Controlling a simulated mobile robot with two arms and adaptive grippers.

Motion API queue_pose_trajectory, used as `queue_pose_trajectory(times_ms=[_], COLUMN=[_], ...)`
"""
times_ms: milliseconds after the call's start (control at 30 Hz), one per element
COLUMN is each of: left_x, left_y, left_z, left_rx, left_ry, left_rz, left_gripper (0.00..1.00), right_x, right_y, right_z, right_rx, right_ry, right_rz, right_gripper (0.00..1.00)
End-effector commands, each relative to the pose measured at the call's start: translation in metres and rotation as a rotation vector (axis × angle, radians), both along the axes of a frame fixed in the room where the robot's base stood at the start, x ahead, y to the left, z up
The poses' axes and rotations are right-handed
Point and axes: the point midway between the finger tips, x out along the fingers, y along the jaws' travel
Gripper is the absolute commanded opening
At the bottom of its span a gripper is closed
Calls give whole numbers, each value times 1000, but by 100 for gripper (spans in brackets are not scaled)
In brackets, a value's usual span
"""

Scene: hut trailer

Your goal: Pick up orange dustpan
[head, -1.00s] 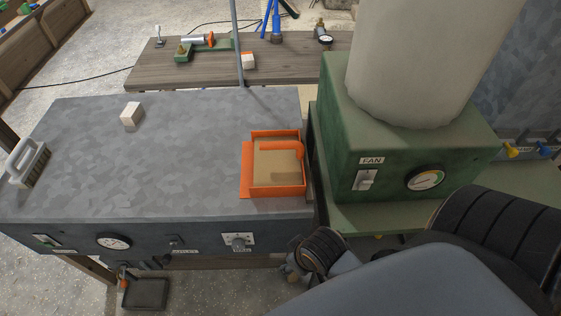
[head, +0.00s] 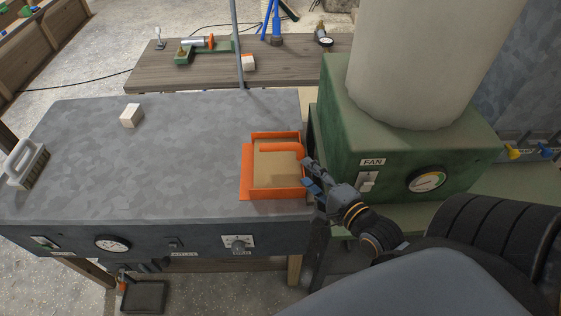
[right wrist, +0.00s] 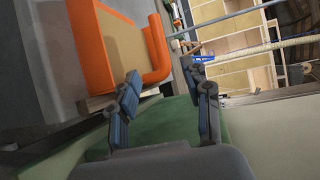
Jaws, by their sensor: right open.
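The orange dustpan (head: 247,183) lies on the right end of the grey metal bench, with a tan inside and an orange bar-like handle across its back part. My right gripper (head: 309,174) is at the bench's right edge, beside the dustpan's right side. In the right wrist view the dustpan (right wrist: 155,50) stands at the upper left. There the open right gripper (right wrist: 165,92) has its two blue-padded fingers apart, with nothing between them. The near finger is close to the dustpan's end; whether it touches I cannot tell. My left gripper is not in view.
The grey bench (head: 180,165) also holds a white block (head: 131,115) and a brush (head: 27,165) at the left. A green fan box (head: 400,160) with a thick pale pipe stands close on the right. The bench middle is clear.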

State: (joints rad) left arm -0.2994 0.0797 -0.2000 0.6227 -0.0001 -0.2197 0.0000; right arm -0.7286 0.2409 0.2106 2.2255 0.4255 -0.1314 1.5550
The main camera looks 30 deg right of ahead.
Motion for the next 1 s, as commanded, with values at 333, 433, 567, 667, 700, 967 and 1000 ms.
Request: queue_pose_trajectory(times_ms=[333,433,567,667,700,967,1000], left_x=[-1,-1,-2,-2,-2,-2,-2], left_y=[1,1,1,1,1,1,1], left_z=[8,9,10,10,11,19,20], left_rx=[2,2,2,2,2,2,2], left_ry=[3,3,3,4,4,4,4], left_rz=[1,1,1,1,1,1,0], left_gripper=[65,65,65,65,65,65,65], right_x=[55,70,81,85,88,123,127], right_y=[-2,-2,-1,-1,-2,-4,-4], right_z=[-5,-8,-12,-12,-13,-20,-21], right_rx=[10,10,10,10,10,9,10], right_ry=[-13,-12,-9,-9,-9,-10,-9], right_rz=[-4,-4,-4,-4,-3,-3,-4], right_gripper=[49,49,49,49,49,49,49])
